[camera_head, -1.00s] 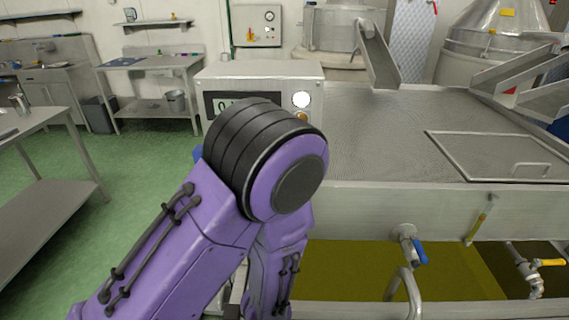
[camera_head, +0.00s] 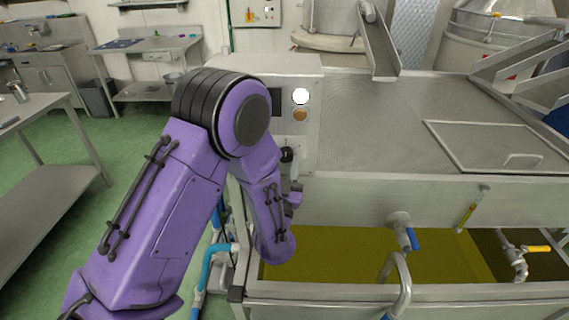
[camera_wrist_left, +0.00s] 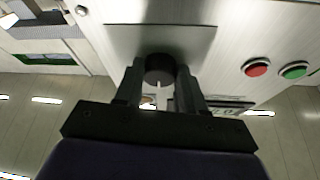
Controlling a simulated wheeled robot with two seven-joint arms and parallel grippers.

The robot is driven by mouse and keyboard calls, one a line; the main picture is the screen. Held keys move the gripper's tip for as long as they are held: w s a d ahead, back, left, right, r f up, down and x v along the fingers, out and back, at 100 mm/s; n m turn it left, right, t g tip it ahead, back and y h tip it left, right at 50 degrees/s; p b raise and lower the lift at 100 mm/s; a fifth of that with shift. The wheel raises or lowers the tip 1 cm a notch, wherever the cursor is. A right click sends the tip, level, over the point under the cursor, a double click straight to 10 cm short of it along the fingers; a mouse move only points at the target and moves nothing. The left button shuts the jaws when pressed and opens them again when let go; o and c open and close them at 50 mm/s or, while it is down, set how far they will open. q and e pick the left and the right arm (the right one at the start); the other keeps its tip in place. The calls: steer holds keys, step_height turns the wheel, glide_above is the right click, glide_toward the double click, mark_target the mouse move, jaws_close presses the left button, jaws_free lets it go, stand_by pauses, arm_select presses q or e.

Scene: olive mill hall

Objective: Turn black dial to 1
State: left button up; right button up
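The black dial (camera_wrist_left: 160,69) shows in the left wrist view on a pale metal panel, between the two dark fingers of my left gripper (camera_wrist_left: 160,80). The fingers stand apart, one on each side of the dial. I cannot tell whether they touch it. In the head view, a small round black part (camera_head: 287,155) shows on the front of the metal control box (camera_head: 312,140), just right of my purple left arm. My arm hides much of the box front, and the dial's markings cannot be read. My right gripper is not in view.
The wrist view shows a red button (camera_wrist_left: 256,67) and a green button (camera_wrist_left: 294,69) on the panel. The box carries a white round lamp (camera_head: 300,96) and an amber one (camera_head: 300,115). A metal tank (camera_head: 400,190) with a blue-handled valve (camera_head: 412,238) stands to the right.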

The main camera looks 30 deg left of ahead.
arm_select(q)
steer(key=shift+f, duration=0.1)
steer(key=n+y+b, duration=0.1)
steer(key=n, duration=0.1)
steer(key=shift+d+f+n+g+b, duration=0.1)
steer(key=shift+n+g+b, duration=0.2)
steer(key=shift+n+b, duration=0.1)
steer(key=n+g+y+b, duration=0.1)
steer(key=n+y, duration=0.1)
steer(key=n, duration=0.1)
steer(key=shift+w+d+n, duration=0.1)
steer(key=shift+n, duration=0.3)
steer(key=n+g+y+b, duration=0.1)
steer(key=n, duration=0.1)
steer(key=n+g, duration=0.1)
steer(key=n, duration=0.2)
steer(key=shift+w+d+y+b, duration=0.1)
steer(key=shift+d+y+b, duration=0.05)
steer(key=shift+y+b, duration=0.25)
steer(key=shift+d+r+n+g+y+b, duration=0.2)
steer(key=shift+n+g, duration=0.45)
steer(key=shift+n, duration=0.65)
steer(key=shift+a+r+n+g+y+b, duration=0.1)
steer(key=shift+n+g+y+b, duration=0.15)
steer(key=shift+n+g, duration=0.75)
steer(key=shift+n+t, duration=0.25)
steer(key=shift+n, duration=0.25)
steer(key=o, duration=1)
steer(key=shift+o, duration=0.2)
